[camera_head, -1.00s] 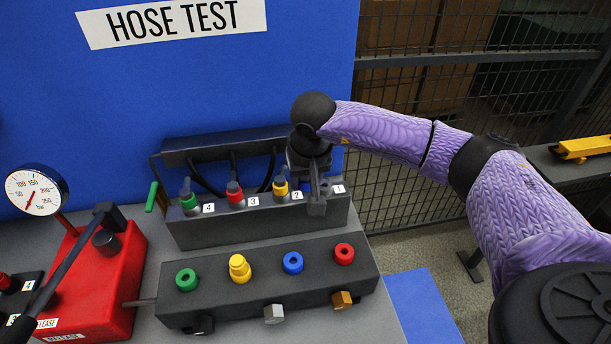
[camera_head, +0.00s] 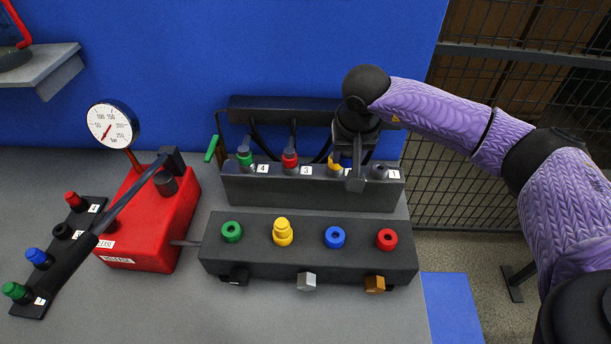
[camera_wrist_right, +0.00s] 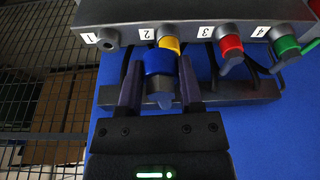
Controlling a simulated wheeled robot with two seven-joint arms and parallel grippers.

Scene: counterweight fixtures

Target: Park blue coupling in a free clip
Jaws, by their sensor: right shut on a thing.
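My right gripper (camera_head: 356,178) is above the hose rack (camera_head: 300,193), in front of clip 2 in the head view. In the right wrist view my right gripper (camera_wrist_right: 160,88) is shut on the blue coupling (camera_wrist_right: 160,62), which has a grey end. The coupling is hidden by the gripper in the head view. A yellow coupling (camera_wrist_right: 168,45) at clip 2 shows just behind the blue one; I cannot tell whether they touch. Clip 1 (camera_wrist_right: 108,42) looks empty. Clip 3 has a red coupling (camera_head: 289,158) and clip 4 a green one (camera_head: 245,156). My left gripper is out of view.
A dark manifold (camera_head: 308,258) with green, yellow, blue and red ports stands in front. A red pump (camera_head: 150,222) with a gauge (camera_head: 112,124) and lever is left. A small rack (camera_head: 72,245) with colored parts is at lower left. Wire fencing is right.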

